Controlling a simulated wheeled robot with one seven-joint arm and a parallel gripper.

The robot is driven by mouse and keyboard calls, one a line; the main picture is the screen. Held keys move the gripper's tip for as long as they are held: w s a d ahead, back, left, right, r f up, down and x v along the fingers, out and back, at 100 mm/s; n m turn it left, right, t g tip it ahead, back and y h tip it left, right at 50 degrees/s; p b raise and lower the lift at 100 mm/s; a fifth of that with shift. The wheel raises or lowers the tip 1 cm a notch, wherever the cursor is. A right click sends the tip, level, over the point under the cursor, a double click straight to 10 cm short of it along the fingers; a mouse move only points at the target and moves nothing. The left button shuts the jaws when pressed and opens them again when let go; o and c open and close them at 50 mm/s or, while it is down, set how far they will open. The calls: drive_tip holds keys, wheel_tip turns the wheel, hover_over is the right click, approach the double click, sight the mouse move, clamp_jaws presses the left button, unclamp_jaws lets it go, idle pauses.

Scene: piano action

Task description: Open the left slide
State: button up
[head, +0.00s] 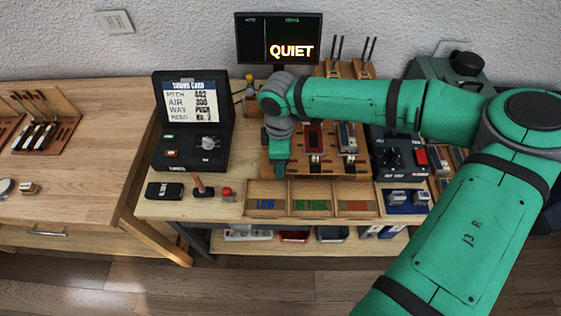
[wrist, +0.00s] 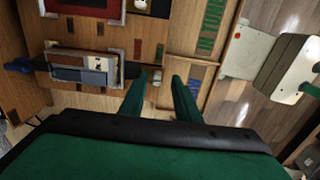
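My gripper (wrist: 158,80) is open, its two green fingers apart. In the head view my gripper (head: 280,172) points down over the left end of the wooden rack (head: 333,169). In the wrist view a small pale knob (wrist: 157,77) on the end of a dark strip (wrist: 134,70) lies between the fingertips, with no clear contact. The strip leads to the left bay, where a grey and blue block (wrist: 88,67) sits in a metal-edged holder. This looks like the left slide. My wrist hides most of it in the head view. Height above the knob is unclear.
The middle bay holds a red piece (head: 313,137) and the right bay a grey block (head: 347,137). The wooden bins (head: 265,211) lie in front of the rack. A black case (head: 190,120) stands left, a dark control box (head: 398,150) right. The screen (head: 279,38) reads QUIET.

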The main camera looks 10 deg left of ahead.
wheel_tip(320, 180, up, 11)
idle(0.6)
drive_tip(key=shift+f, duration=0.15)
